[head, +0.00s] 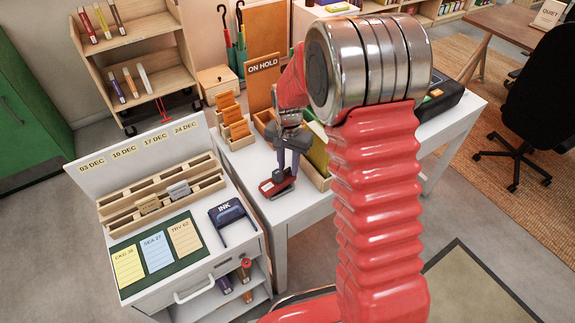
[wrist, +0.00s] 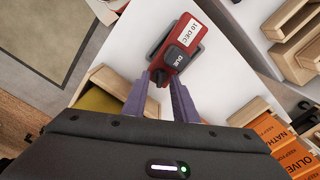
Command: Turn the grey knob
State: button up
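My gripper (wrist: 159,82) is open, one purple-grey fingertip on each side of the knob. I cannot tell whether the fingers touch it. In the head view, the red stamper (head: 270,187) lies on the white table, with my gripper (head: 288,174) pointing down at it; the knob is hidden there.
Beside the stamper stand wooden trays, one with orange cards (head: 235,122), and an "ON HOLD" board (head: 262,80). A white cart (head: 235,252) at left carries a slotted wooden rack, coloured cards and an ink pad (head: 232,216). Bare table lies around the stamper.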

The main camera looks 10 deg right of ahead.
aim_at(289, 171)
jog(key=shift+r, duration=0.1)
notch_tip(289, 171, up, 14)
jog(key=shift+f, duration=0.2)
dwell(0.4)
jog(key=s+r+n+t, duration=0.3)
jog(key=s+r+n, duration=0.1)
jog(key=s+r, duration=0.75)
jog(key=s+n+t, duration=0.2)
jog(key=s+n, duration=0.2)
jog(key=s, duration=1)
jog(key=shift+s+a+f+t, duration=0.15)
jog(key=shift+s+f+t, duration=0.1)
jog(key=shift+s+t, duration=0.05)
jog(key=shift+a, duration=0.1)
